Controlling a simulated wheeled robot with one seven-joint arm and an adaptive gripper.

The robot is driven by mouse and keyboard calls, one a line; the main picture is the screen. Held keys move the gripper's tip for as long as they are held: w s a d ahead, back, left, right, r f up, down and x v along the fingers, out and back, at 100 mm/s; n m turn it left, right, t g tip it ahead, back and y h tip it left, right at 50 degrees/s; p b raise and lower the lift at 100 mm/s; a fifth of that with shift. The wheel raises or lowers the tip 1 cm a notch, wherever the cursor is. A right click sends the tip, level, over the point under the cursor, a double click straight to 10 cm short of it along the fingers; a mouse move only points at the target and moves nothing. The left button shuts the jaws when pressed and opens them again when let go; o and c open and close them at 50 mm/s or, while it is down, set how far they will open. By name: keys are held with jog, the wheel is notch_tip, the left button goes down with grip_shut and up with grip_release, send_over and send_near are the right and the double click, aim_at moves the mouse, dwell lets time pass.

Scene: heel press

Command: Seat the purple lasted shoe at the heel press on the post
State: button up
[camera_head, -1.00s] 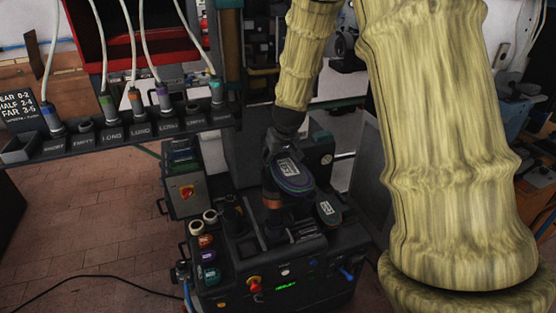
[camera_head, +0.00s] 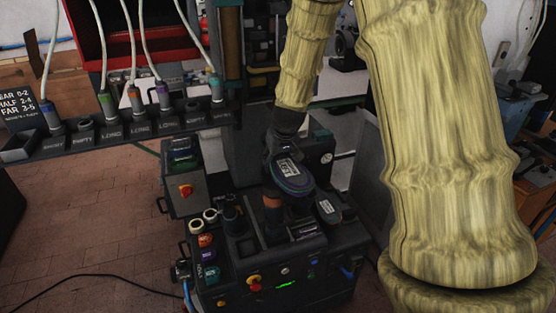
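The purple lasted shoe (camera_head: 294,184) appears as a dark, sole-shaped piece with a purple and green rim and a pale label. It is above the heel press (camera_head: 262,262), over a post with an orange band (camera_head: 271,203). I cannot tell whether it touches the post. My gripper (camera_head: 281,150) is dark and comes down from the arm right at the shoe's back end. Its fingers blend into the dark shoe, so their opening and grip are unclear.
A second labelled piece (camera_head: 328,210) sits right of the post. Colored buttons (camera_head: 207,255) and pale knobs (camera_head: 210,215) line the press's left side. A rack (camera_head: 130,140) with corded tools stands at upper left. My arm hides much of the right side.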

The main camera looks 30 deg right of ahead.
jog(key=shift+f, duration=0.15)
jog(key=o, duration=1.3)
jog(key=v, duration=1.2)
jog(key=shift+d, duration=0.1)
